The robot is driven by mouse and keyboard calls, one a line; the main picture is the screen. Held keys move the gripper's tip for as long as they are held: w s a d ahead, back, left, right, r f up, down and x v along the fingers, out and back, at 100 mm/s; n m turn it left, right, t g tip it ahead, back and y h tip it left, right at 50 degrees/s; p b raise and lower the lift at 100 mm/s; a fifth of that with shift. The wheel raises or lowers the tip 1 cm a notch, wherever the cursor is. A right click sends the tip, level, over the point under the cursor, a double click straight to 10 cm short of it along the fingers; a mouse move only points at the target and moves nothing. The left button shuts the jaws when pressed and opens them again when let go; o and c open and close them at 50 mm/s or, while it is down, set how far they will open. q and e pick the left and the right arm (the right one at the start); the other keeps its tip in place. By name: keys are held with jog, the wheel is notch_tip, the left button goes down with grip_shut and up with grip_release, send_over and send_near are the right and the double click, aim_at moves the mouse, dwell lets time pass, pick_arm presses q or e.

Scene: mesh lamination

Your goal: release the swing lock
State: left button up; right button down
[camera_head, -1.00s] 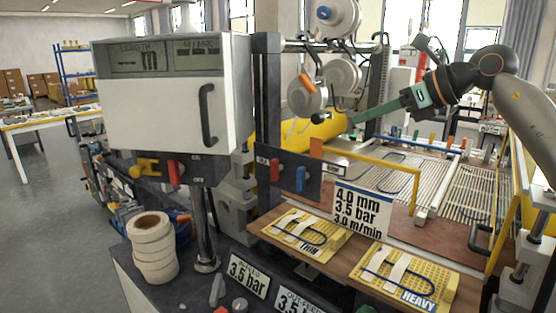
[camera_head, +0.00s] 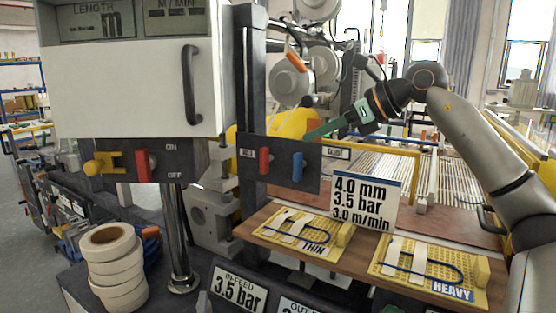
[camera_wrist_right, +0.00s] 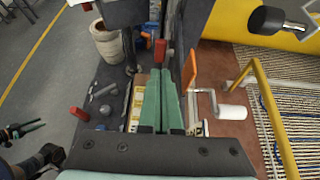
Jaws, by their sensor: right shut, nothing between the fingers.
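My right gripper (camera_head: 309,136) has long green fingers, closed together and empty. In the head view they point down-left behind the dark lever panel (camera_head: 285,182). In the right wrist view the closed fingertips (camera_wrist_right: 162,76) lie left of an upright orange lever (camera_wrist_right: 190,70), apart from it in the picture. A red lever (camera_wrist_right: 160,51) stands just beyond the tips. No part is labelled as the swing lock, so I cannot tell which one it is. A dark arm end with green tips (camera_wrist_right: 26,129), likely my left gripper, shows at the left edge; its jaws are unclear.
A white cabinet (camera_head: 130,88) stands left, with a yellow handle (camera_head: 102,164) and a red switch (camera_head: 143,166) below. Tape rolls (camera_head: 113,262) stand in front. A yellow rail (camera_wrist_right: 272,115) and a white roller (camera_wrist_right: 231,112) lie right of my fingers. Several wound rolls hang behind.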

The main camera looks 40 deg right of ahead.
jog(key=p, duration=0.6)
send_near(267, 156)
jog(key=x, duration=0.4)
jog(key=shift+w+a+f, duration=0.1)
jog(key=shift+w+a, duration=0.1)
jog(key=shift+w, duration=0.2)
jog(key=shift+w+a+f, duration=0.15)
jog(key=shift+w+f, duration=0.35)
jog(key=shift+w, duration=0.05)
